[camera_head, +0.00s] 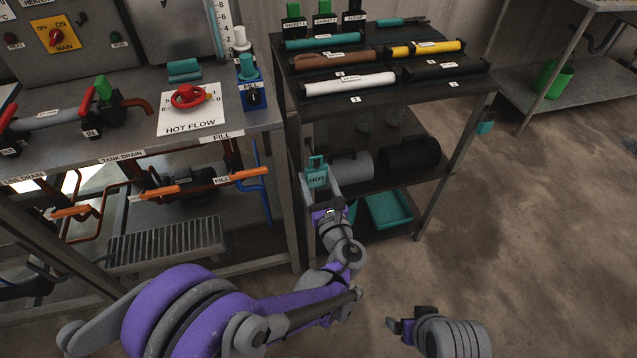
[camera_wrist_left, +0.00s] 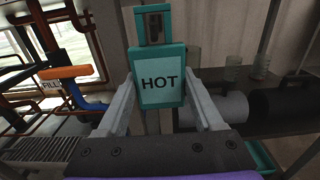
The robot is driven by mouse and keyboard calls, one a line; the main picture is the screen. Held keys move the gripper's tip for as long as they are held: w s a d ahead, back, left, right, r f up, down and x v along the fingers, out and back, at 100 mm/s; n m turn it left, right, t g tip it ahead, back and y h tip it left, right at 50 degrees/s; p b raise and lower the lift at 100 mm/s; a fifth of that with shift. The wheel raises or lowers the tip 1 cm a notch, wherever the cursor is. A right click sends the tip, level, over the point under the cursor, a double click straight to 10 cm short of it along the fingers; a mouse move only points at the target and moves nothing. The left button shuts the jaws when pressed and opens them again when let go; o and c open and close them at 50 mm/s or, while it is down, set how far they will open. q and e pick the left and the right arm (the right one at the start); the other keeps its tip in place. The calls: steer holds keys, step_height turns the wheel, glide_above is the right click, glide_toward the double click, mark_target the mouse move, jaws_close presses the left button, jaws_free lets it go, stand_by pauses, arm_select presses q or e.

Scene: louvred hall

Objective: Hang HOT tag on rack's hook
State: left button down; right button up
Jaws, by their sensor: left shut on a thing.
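The teal HOT tag (camera_head: 317,178) is upright, its lettered face toward me. My left gripper (camera_head: 321,184) is shut on it, in front of the left post of the dark rack (camera_head: 420,97). In the left wrist view the HOT tag (camera_wrist_left: 161,92) sits between the two fingers of my left gripper (camera_wrist_left: 160,84), its slotted top part standing above them. I cannot make out a free hook on the rack; the tag and post cover part of that area. My right gripper (camera_head: 401,327) is low at the front; its finger gap is not clear.
The rack's top holds coloured rolls; grey and black cylinders and a teal tray (camera_head: 390,209) are below. A small teal item (camera_head: 485,124) hangs at its right side. The bench with the HOT FLOW plate (camera_head: 192,121) stands left. Floor at right is clear.

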mark_target(317, 184)
arm_select(q)
steer(key=shift+x, duration=1.3)
steer(key=shift+f, duration=0.2)
steer(key=shift+f+b, duration=0.5)
jaws_free()
steer(key=shift+s, duration=0.15)
steer(key=shift+v, duration=3.35)
